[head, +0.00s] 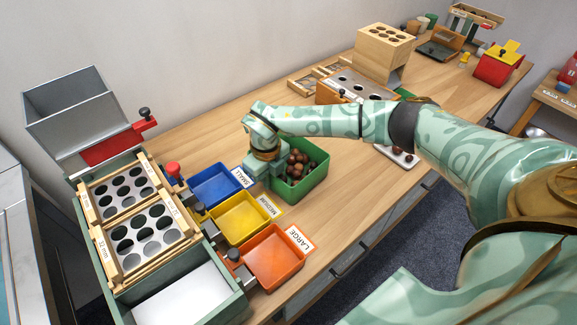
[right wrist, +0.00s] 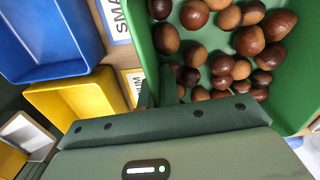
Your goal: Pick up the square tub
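The green square tub (head: 311,184) holds several brown chestnuts and stands on the wooden bench. It also shows in the right wrist view (right wrist: 222,60). My right gripper (head: 265,182) points down at the tub's left wall. In the right wrist view, its two fingers (right wrist: 156,90) sit close together, one on each side of that wall, and look shut on it. The lower ends of the fingers are hidden by the gripper body. The tub looks level on the bench. My left gripper is not in view.
Blue (head: 215,186), yellow (head: 240,219) and orange (head: 272,257) trays stand left of the tub, with size labels beside them. A sorting frame with round holes (head: 131,213) is farther left. A wooden box with holes (head: 384,48) stands behind. Bench front is clear.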

